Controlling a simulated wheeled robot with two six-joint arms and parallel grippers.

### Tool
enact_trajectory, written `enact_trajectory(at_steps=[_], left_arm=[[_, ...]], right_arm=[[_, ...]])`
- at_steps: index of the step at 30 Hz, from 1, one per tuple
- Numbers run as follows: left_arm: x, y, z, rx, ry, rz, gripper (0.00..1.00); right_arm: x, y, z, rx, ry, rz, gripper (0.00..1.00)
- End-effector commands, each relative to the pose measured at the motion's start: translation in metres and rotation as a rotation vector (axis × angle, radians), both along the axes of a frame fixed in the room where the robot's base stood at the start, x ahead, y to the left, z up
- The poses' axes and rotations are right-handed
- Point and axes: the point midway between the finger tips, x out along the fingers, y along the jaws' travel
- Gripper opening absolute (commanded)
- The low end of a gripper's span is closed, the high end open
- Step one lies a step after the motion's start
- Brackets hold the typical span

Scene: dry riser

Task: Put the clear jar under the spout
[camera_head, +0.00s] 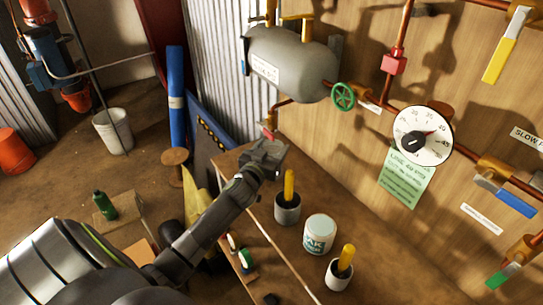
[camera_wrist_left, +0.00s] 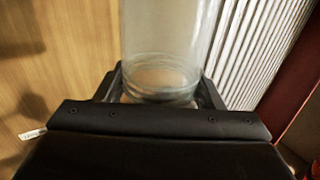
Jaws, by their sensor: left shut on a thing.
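The clear jar (camera_wrist_left: 165,45) is between the fingers of my left gripper (camera_wrist_left: 160,92) in the left wrist view, and the gripper is shut on it. In the head view my left gripper (camera_head: 264,158) is over the far end of the wooden bench and hides the jar. A copper spout (camera_head: 272,113) with a red part (camera_head: 268,131) comes down below the grey tank, just beyond the gripper. The head view does not show clearly whether the jar is directly under the spout. My right gripper is not in view.
The grey tank (camera_head: 290,62), green handwheel (camera_head: 343,96) and gauge (camera_head: 422,136) are on the wooden wall.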

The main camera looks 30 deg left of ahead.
Motion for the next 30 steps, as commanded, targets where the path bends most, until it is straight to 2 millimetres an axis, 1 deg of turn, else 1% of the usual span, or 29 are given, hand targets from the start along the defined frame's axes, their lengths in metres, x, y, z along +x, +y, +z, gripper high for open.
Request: enact_trajectory(at_steps=[1, 3, 11, 15, 16, 18, 21, 30], left_arm=[[0.0000, -0.0002, -0.0120, 0.000, 0.000, 0.000, 0.23], [0.0000, -0.0002, -0.0170, -0.001, 0.000, 0.000, 0.23], [-0.0002, -0.0001, -0.0155, -0.001, 0.000, 0.000, 0.23], [-0.0001, -0.0001, -0.0197, -0.001, -0.001, 0.000, 0.23], [-0.0003, 0.0000, -0.0197, -0.001, 0.000, 0.000, 0.63], [-0.0003, 0.0000, -0.0185, -0.001, 0.000, 0.000, 0.72], [-0.0003, 0.0001, -0.0185, -0.001, 0.000, 0.000, 0.84], [-0.0003, 0.0001, -0.0172, 0.000, 0.000, 0.000, 0.84]], right_arm=[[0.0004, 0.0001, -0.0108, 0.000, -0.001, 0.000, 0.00], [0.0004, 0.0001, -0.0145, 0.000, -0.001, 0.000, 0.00], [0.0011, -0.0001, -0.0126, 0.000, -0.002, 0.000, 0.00], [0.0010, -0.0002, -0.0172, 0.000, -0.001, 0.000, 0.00], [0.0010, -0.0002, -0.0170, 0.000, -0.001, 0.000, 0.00], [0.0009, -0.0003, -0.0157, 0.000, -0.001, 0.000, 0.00], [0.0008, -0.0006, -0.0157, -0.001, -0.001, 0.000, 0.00], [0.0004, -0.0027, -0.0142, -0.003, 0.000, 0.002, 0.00]])
